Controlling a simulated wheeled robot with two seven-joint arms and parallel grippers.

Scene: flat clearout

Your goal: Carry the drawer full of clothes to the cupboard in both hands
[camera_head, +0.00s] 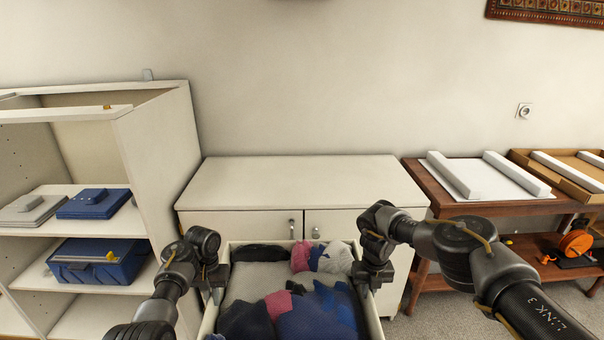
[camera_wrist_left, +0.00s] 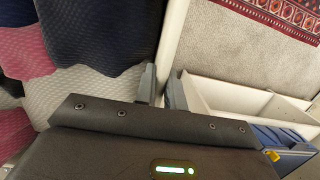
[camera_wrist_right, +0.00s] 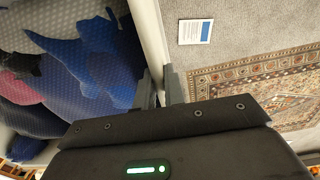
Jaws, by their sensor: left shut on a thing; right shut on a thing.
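The drawer (camera_head: 374,312) is a white open box held in front of me, full of dark blue, pink, grey and black clothes (camera_head: 305,306). My left gripper (camera_head: 215,290) is shut on its left wall. My right gripper (camera_head: 372,284) is shut on its right wall. In the left wrist view the fingers pinch the drawer wall (camera_wrist_left: 175,40); in the right wrist view the fingers pinch the opposite wall (camera_wrist_right: 150,35). The cupboard (camera_head: 300,185) is white, low and two-doored, directly ahead against the wall. Its top is bare and its doors are shut.
A tall white shelf unit (camera_head: 160,150) with blue boxes (camera_head: 100,262) stands left of the cupboard. A brown wooden table (camera_head: 450,205) with white packing pieces stands to the right. A patterned rug (camera_wrist_right: 265,90) and a small blue-and-white card (camera_wrist_right: 196,31) lie on the carpet.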

